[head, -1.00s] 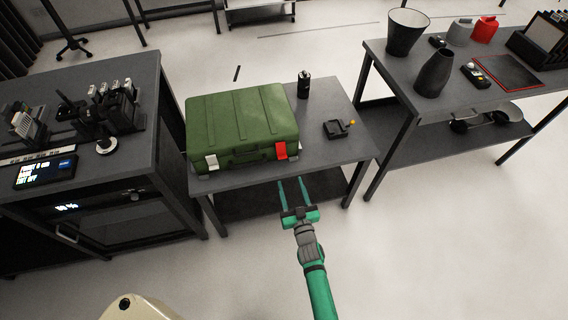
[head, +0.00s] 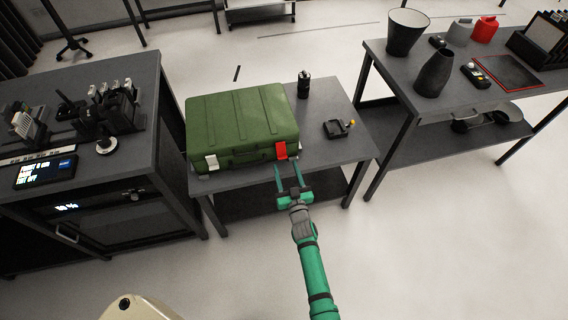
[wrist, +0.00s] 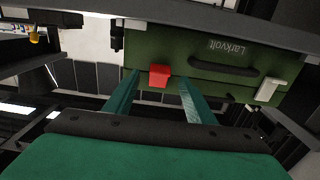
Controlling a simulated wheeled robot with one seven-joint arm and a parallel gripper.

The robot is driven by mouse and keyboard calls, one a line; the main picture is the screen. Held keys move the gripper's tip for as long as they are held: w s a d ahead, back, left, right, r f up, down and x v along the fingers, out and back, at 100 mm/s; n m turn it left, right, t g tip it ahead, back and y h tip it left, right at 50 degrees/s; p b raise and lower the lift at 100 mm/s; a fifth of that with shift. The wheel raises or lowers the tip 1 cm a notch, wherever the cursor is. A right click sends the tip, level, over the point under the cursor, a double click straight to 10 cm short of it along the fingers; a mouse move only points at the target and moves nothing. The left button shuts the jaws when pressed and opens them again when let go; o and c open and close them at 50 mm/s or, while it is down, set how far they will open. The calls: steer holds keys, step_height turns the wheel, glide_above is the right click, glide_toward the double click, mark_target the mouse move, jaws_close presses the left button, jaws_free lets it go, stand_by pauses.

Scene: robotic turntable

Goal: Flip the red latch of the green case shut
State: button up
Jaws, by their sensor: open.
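The green case (head: 241,117) lies on the middle table with its lid down. Its red latch (head: 281,151) is on the front face at the right end and appears tilted out from the case. A white latch (head: 212,162) is at the left end. My gripper (head: 287,166) is open and empty, just in front of and below the red latch, at the table's front edge. In the wrist view the picture is upside down; the red latch (wrist: 159,76) shows between my two spread fingers (wrist: 156,84), nearer one of them. I cannot tell if a finger touches it.
The middle table (head: 330,153) also holds a black cylinder (head: 304,85) and a small black tray (head: 337,130) right of the case. A left bench (head: 130,160) carries equipment. A right table (head: 440,108) holds vases and tools. The floor before the middle table is clear.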

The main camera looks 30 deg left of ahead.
mark_target(281, 150)
steer(key=shift+x, duration=1.5)
steer(key=shift+a, duration=0.1)
steer(key=c, duration=1)
